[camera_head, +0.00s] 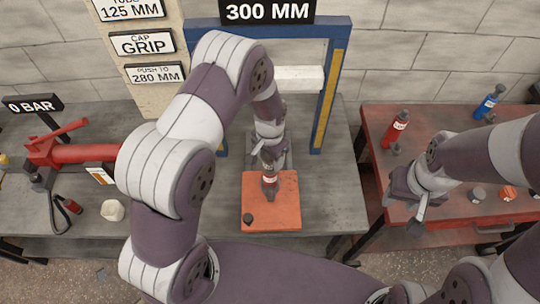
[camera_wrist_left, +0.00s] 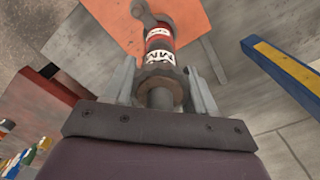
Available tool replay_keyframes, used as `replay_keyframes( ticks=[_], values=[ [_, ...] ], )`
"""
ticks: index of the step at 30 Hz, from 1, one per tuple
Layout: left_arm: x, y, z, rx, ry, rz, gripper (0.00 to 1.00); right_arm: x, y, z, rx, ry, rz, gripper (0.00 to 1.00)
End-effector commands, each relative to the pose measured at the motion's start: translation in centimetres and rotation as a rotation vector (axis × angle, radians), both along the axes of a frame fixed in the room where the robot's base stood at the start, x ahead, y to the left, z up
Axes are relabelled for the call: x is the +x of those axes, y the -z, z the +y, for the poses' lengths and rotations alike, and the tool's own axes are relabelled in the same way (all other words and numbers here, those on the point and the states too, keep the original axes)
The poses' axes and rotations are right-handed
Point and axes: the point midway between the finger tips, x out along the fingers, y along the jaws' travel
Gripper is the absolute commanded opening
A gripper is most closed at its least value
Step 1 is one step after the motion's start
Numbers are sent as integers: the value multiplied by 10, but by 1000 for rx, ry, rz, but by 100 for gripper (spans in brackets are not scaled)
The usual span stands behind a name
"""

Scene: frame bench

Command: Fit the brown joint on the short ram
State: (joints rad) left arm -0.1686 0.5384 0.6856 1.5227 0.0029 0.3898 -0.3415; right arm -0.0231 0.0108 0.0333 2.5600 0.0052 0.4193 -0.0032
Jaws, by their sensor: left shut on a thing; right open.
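A red ram (camera_head: 269,179) with a white label and dark ends stands roughly upright at the orange plate (camera_head: 284,212); I cannot tell whether it touches. My left gripper (camera_head: 268,152) is shut around its upper end from above. In the left wrist view, the ram (camera_wrist_left: 160,42) points away from the palm, with a brownish collar (camera_wrist_left: 160,83) and grey rod between the fingers (camera_wrist_left: 163,80). I cannot tell whether that collar is the brown joint. A small dark piece (camera_head: 248,218) shows at the plate's front left corner. My right gripper (camera_head: 420,205) is open and empty over the red table.
The blue frame (camera_head: 337,85) with its 300 MM sign stands behind the plate. A red hand pump (camera_head: 85,153) lies at left. The red table (camera_head: 450,122) holds another red ram (camera_head: 395,130), a blue ram (camera_head: 488,103) and small round pieces, one grey (camera_head: 478,194), one orange (camera_head: 508,193).

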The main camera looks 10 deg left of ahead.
Motion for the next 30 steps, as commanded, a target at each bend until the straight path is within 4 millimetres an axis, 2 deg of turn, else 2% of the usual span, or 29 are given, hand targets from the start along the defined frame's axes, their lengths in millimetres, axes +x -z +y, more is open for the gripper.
replay_keyframes(
  ticks=[29,30],
  values=[
    [0,25,0,0,0,-1,12,0,18,0,0,0,0,43],
    [1,23,0,0,0,-2,69,0,17,0,0,0,0,43]
  ],
)
